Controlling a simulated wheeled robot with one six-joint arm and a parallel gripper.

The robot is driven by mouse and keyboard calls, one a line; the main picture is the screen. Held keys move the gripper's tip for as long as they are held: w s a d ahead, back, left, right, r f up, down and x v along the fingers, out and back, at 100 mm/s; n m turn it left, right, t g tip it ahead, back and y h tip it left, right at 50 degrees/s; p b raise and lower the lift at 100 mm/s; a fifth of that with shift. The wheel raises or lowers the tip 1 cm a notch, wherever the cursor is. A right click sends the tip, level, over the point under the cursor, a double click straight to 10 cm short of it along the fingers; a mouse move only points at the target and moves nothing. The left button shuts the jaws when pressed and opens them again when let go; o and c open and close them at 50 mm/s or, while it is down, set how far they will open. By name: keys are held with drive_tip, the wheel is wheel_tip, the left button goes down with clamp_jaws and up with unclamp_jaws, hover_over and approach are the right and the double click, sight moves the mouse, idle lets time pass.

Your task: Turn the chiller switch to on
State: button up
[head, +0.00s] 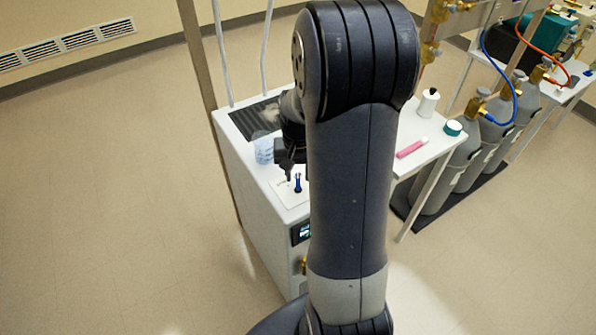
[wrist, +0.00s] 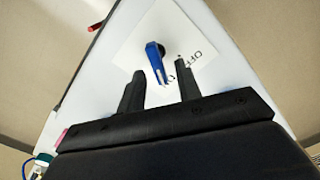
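The chiller switch is a blue lever knob (wrist: 155,62) on a white label plate (wrist: 192,40) marked "OFF". Another marking on the plate is partly hidden by a finger. In the head view the switch (head: 297,183) stands on the white top of the chiller (head: 262,210). My gripper (wrist: 160,78) is open in the wrist view, with one black finger on each side of the lever's end. I see no clear contact. In the head view my gripper (head: 285,170) is just above and left of the switch, partly hidden by my arm.
A clear blue-marked beaker (head: 263,148) stands close to my gripper on the chiller top. A side table (head: 428,142) holds a pink tube (head: 411,148), a white bottle (head: 428,102) and a teal-lidded jar (head: 453,128). Grey gas cylinders (head: 462,165) stand at right. The left floor is clear.

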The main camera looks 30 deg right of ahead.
sight(298, 176)
wheel_tip(298, 176, up, 11)
idle(0.5)
drive_tip(key=shift+f, duration=0.1)
idle(0.4)
wheel_tip(298, 176, down, 11)
drive_tip(key=shift+r, duration=0.1)
idle(0.3)
idle(0.5)
